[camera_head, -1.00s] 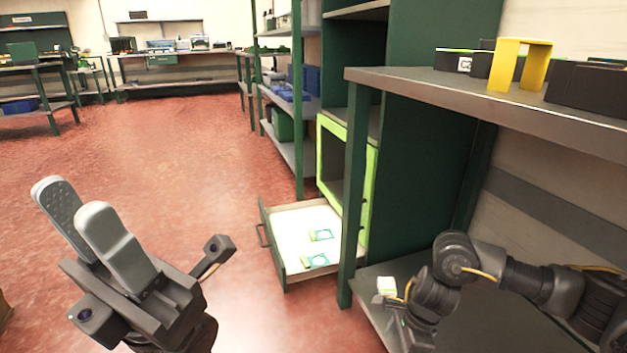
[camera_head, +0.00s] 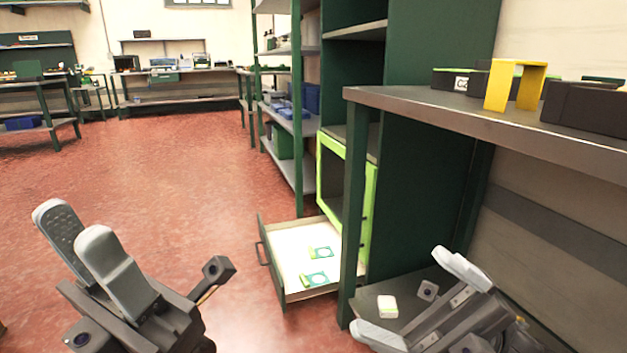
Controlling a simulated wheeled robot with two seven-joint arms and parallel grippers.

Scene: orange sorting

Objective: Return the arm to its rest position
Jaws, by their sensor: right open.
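My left gripper (camera_head: 88,246) is at the lower left, raised over the red floor. Its two grey fingers stand close together with a narrow gap, and I see nothing between them. My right gripper (camera_head: 418,296) is at the lower right, in front of the lower shelf. Its two pale fingers are wide apart and it is empty.
An open drawer (camera_head: 268,254) with a white bottom holds two green-marked pieces. A workbench (camera_head: 450,112) with a yellow bracket (camera_head: 513,86) and black boxes stands at right. A green-framed cabinet (camera_head: 330,165) is behind the drawer. The red floor at left is clear.

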